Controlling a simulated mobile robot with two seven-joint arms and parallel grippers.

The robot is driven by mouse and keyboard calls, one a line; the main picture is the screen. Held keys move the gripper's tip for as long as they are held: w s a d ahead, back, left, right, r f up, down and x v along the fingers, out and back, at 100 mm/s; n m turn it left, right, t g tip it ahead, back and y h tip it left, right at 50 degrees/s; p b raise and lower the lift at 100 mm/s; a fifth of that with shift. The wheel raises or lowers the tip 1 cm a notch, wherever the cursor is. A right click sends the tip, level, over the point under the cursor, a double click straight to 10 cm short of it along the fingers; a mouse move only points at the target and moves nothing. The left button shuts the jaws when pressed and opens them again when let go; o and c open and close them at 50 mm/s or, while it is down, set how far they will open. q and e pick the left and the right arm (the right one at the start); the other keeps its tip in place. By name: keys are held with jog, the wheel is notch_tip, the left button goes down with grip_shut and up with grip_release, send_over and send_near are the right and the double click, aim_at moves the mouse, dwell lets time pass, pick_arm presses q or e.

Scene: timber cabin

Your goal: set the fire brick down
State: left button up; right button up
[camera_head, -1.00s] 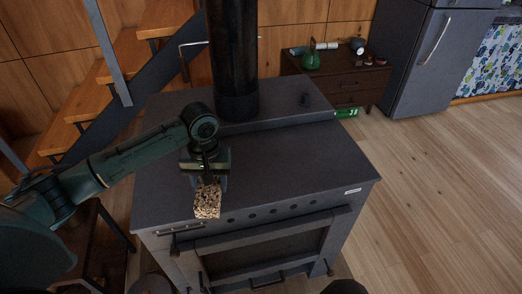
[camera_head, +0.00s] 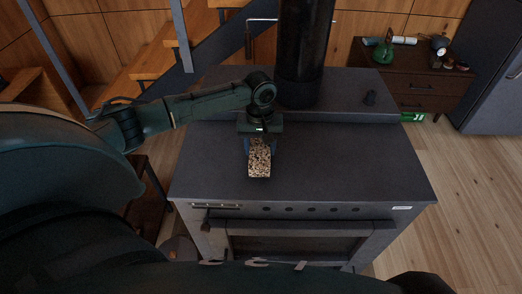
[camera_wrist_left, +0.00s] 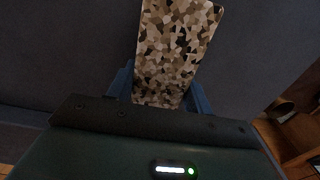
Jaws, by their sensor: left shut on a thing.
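The fire brick (camera_head: 260,160) has a speckled tan, brown and black surface. My left gripper (camera_head: 259,143) is shut on its far end, over the dark top of the stove (camera_head: 340,165). In the left wrist view the fire brick (camera_wrist_left: 178,45) stands out from between the blue fingers of my left gripper (camera_wrist_left: 158,92), slightly tilted. The dark surface lies behind it there. I cannot tell whether the brick touches the stove top. My right gripper is not in view.
The stove top right of the brick is clear. A brown cabinet (camera_head: 425,88) with a green bottle (camera_head: 383,52) stands behind.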

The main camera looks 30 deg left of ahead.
aim_at(260, 144)
pick_arm(q)
jog(key=shift+f, duration=0.95)
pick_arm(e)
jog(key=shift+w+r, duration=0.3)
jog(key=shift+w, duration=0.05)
pick_arm(q)
jog(key=o, duration=1.4)
jog(key=shift+f, duration=0.1)
notch_tip(260, 144, up, 12)
jog(key=shift+r, duration=0.15)
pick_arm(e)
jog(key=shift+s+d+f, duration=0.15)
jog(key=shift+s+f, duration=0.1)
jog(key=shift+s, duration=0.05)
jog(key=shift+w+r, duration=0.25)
